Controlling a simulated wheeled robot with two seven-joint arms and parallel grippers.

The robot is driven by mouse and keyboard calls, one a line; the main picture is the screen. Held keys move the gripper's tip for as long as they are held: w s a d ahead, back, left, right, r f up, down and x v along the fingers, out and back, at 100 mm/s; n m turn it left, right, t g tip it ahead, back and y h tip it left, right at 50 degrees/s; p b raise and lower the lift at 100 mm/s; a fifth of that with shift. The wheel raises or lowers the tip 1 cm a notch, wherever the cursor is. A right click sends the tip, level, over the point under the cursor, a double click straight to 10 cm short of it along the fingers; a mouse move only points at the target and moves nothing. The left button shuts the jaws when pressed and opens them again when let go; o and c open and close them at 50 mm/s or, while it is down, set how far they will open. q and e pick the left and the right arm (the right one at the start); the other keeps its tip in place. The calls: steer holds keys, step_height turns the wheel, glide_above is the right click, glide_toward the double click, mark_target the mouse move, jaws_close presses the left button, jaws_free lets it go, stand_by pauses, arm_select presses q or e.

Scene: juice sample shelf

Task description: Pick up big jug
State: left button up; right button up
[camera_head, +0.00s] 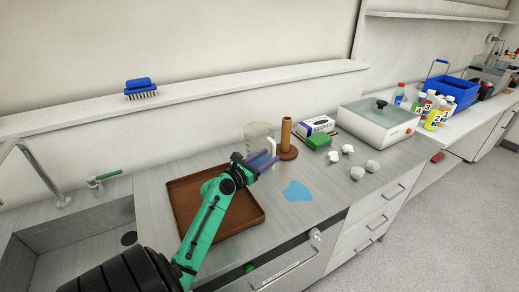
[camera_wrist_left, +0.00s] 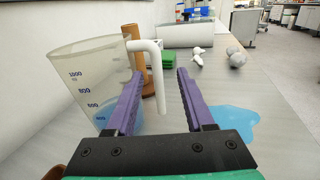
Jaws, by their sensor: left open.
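The big jug (camera_head: 258,138) is a clear measuring jug with a white handle, standing upright on the counter just behind the brown tray. In the left wrist view the jug (camera_wrist_left: 85,72) fills the left side, with dark volume marks on its wall. Its white handle (camera_wrist_left: 156,75) shows between the two purple fingers of my left gripper (camera_wrist_left: 156,88). The fingers are open, and I see a gap on both sides of the handle. In the head view my left gripper (camera_head: 262,162) is in front of the jug and hides its lower part. My right gripper is not in view.
A brown tray (camera_head: 180,205) lies under my left arm. A brown paper-roll stand (camera_head: 286,135) stands right of the jug, near a green sponge (camera_head: 319,142). A blue puddle (camera_head: 298,192) and several crumpled white pieces (camera_head: 357,173) are on the counter. A sink (camera_head: 75,225) is left.

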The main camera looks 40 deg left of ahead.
mark_target(273, 152)
arm_select(q)
steer(key=w, duration=0.3)
steer(key=shift+w+a+r, duration=0.1)
steer(key=shift+w+a, duration=0.1)
steer(key=shift+a, duration=0.05)
steer(key=shift+w, duration=0.4)
steer(key=shift+d, duration=0.1)
jaws_close()
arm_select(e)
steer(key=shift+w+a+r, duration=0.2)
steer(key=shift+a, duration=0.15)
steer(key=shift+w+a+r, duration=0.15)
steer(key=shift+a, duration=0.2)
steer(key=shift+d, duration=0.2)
